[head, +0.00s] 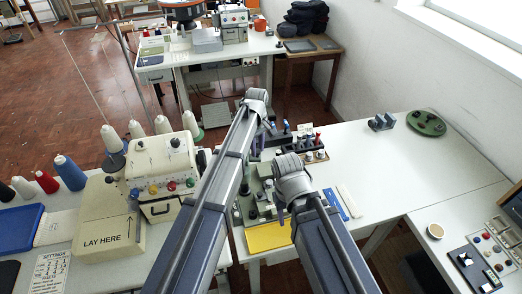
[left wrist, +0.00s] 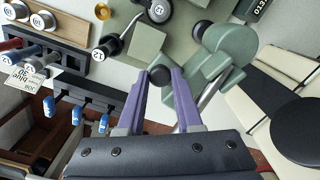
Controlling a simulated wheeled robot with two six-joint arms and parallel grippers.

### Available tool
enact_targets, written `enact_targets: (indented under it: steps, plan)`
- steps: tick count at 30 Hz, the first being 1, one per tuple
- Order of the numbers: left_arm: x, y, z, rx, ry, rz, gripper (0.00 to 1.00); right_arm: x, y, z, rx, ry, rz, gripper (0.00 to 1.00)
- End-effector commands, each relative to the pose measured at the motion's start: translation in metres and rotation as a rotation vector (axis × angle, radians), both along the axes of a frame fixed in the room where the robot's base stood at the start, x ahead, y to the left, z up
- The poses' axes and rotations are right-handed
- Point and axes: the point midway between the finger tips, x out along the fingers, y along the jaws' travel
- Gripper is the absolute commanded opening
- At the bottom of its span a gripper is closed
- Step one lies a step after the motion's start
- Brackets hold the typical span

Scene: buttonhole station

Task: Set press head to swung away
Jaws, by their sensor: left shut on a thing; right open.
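The green press (head: 265,190) stands on the white bench, partly hidden behind my arms. In the left wrist view its green head (left wrist: 218,62) reaches in from the upper right, with a black ball knob (left wrist: 160,75) beside it. My left gripper (left wrist: 161,82) has its two purple fingers shut on this knob. In the head view my left arm hides most of that gripper. My right gripper (head: 284,208) is over the front of the press, open, its fingers mostly hidden by my wrist. I cannot tell from these views at what angle the head is set.
A rack with blue-handled tools (left wrist: 75,115) and a dark block with silver-topped knobs (left wrist: 40,45) stand left of my left gripper. A yellow pad (head: 268,237) lies in front of the press. The white bench to the right (head: 400,170) is mostly clear.

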Motion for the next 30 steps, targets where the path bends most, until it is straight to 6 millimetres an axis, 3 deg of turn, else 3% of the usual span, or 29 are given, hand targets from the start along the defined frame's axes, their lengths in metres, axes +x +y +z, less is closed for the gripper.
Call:
enact_targets:
  steps: [22, 23, 26, 30]
  plan:
    - [0.0036, 0.0071, -0.0001, 0.001, -0.001, 0.079, 0.00, 0.0000, 0.0000, -0.0001, 0.000, 0.000, 0.000, 0.50]
    - [0.0036, 0.0071, -0.0001, 0.001, -0.001, 0.079, 0.35, 0.0000, 0.0000, -0.0001, 0.000, 0.000, 0.000, 0.50]
    - [0.0036, 0.0071, -0.0001, 0.001, -0.001, 0.079, 0.47, 0.0000, 0.0000, -0.0001, 0.000, 0.000, 0.000, 0.50]
    - [0.0035, 0.0070, 0.0000, 0.001, -0.001, 0.079, 0.47, 0.0000, 0.0000, 0.0000, 0.000, 0.000, 0.000, 0.50]
